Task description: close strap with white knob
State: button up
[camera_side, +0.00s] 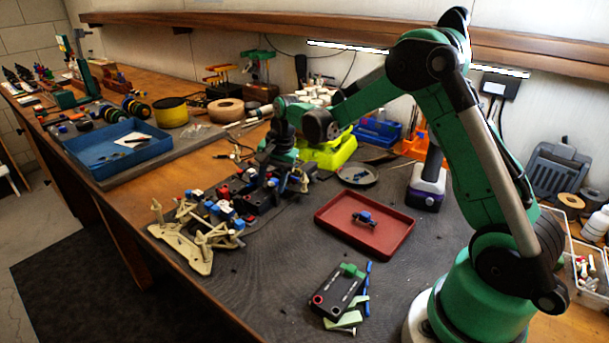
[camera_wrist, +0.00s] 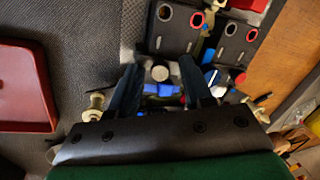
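My gripper (camera_wrist: 161,75) points down at the car chassis in the wrist view, its two dark fingers apart with a clear gap. A pale round knob (camera_wrist: 160,73) shows in the gap between the fingertips; I cannot tell whether they touch it. The strap itself cannot be made out. Two black battery-like blocks (camera_wrist: 172,28) with red and black ports lie just beyond the fingertips. In the side view my gripper (camera_side: 273,172) is low over the dark middle of the racecar (camera_side: 185,235), and the arm hides part of the car and the knob.
A red tray (camera_side: 341,237) holding a small blue-and-dark part is right of the car. A black block with a green top (camera_side: 338,289) lies in front of it. A blue tray (camera_side: 100,165) and a yellow-green stand (camera_side: 328,155) are farther back. The grey mat between is mostly clear.

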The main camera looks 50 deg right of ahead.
grip_shut()
jog(key=shift+w+f+g, duration=0.1)
jog(key=shift+w+g, duration=0.15)
jog(key=shift+g, duration=0.5)
jog(key=shift+w+f+g, duration=0.1)
jog(key=shift+w+g, duration=0.1)
jog(key=shift+g, duration=0.55)
jog(key=shift+o, duration=1.3)
grip_release()
jog(key=shift+r, duration=0.1)
jog(key=shift+w+d+r, duration=0.1)
jog(key=shift+d+r, duration=0.05)
jog(key=shift+r, duration=1.2)
jog(key=shift+d+r, duration=0.1)
jog(key=shift+r, duration=1.25)
